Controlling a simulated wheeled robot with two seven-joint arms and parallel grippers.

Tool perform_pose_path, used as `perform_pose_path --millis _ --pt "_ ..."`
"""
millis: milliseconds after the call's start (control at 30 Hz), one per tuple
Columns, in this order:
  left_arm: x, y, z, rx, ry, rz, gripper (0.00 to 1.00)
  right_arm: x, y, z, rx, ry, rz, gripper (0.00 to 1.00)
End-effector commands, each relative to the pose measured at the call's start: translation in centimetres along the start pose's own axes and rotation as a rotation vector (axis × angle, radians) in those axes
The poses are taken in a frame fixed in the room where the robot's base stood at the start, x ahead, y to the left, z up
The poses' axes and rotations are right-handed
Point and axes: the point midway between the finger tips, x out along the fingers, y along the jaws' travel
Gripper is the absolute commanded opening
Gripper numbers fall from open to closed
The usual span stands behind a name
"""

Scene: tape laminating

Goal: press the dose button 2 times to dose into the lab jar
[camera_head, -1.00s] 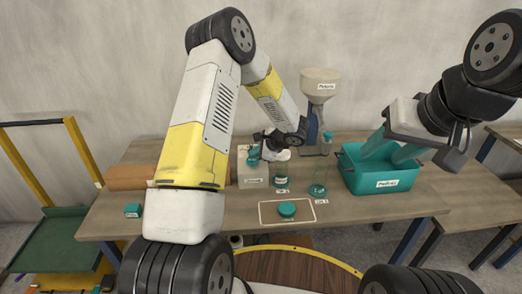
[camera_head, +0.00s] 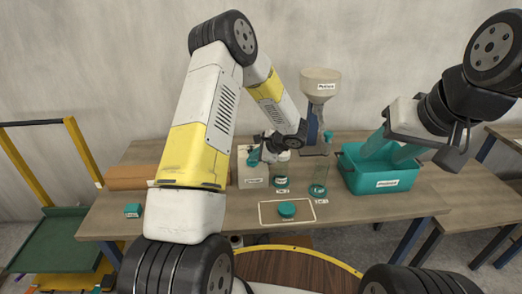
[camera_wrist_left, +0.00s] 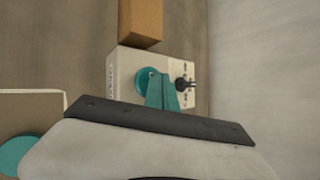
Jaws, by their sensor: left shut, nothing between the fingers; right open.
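A white dosing box (camera_head: 253,178) stands at the table's back middle. It also shows in the left wrist view (camera_wrist_left: 122,68), with a round teal button (camera_wrist_left: 146,77) on top and a small black part beside it. My left gripper (camera_head: 254,158) is shut and empty, its teal fingers (camera_wrist_left: 160,92) over or at the button's edge; I cannot tell if they touch. Two glass vessels stand right of the box: a pale-topped jar (camera_head: 281,178) and a clear vessel (camera_head: 318,184). Their labels are too small to read. My right gripper (camera_head: 392,152) is open above the teal bin.
The teal bin (camera_head: 384,187) stands at the right. A shallow tray (camera_head: 268,219) with a teal disc (camera_head: 287,209) lies in front. A hopper on a stand (camera_head: 320,84) is behind. A brown box (camera_head: 126,178) and a small teal block (camera_head: 133,210) are at the left.

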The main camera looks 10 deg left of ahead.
Motion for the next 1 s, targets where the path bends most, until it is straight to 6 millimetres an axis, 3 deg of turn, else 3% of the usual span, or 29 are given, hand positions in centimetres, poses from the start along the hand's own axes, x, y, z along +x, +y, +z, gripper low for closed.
perform_pose_path --millis 533,1000 --pt "0.2 0.1 -0.1 0.0 0.001 0.0 0.0 0.0 0.0 0.0 0.0 0.0 0.0 0.5" --pt "-1.1 -0.8 0.8 0.0 0.0 0.0 0.0 0.0 0.0 0.0 0.0 0.0 0.0 0.5"
